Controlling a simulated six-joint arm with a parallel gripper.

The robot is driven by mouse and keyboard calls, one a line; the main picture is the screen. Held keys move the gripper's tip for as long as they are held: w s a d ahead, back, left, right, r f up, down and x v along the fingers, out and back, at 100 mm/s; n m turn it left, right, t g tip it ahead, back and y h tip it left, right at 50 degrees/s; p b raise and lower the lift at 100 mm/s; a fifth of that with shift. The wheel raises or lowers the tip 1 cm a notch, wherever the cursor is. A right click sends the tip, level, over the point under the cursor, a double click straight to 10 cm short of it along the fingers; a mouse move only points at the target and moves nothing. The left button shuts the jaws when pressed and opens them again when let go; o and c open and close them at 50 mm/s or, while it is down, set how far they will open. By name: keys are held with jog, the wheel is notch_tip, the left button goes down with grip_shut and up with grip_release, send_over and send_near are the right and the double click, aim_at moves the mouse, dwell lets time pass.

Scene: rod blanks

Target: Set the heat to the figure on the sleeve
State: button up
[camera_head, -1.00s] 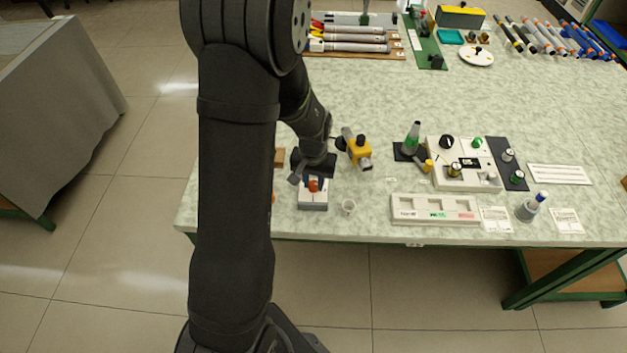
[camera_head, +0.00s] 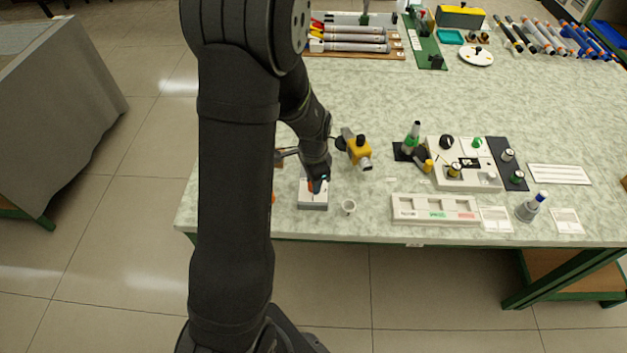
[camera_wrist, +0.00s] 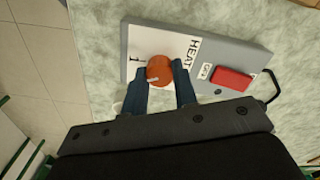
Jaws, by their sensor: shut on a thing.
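The heat box (camera_head: 313,204) is a small grey-and-white unit near the table's front left. The wrist view shows its white face (camera_wrist: 148,40) lettered "HEAT", an orange round knob (camera_wrist: 159,70), an "OFF" label and a red rectangular switch (camera_wrist: 231,79). My gripper (camera_wrist: 165,76) is over the box, its two blue-grey fingers shut on the orange knob, one on each side. In the head view my gripper (camera_head: 318,186) hides the knob. The scale around the knob is mostly covered, and I cannot read its setting. I cannot tell which thing is the sleeve.
A small white cup (camera_head: 348,207) stands just right of the box. A yellow-and-black tool (camera_head: 359,151) stands behind it. A white labelled tray (camera_head: 435,210) lies further right, with printed cards (camera_head: 495,220) beside it.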

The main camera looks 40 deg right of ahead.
jog(key=m, duration=0.4)
jog(key=shift+m, duration=0.3)
dwell(0.3)
jog(key=o, duration=1)
notch_tip(320, 180, up, 18)
jog(key=shift+f, duration=0.25)
dwell(0.3)
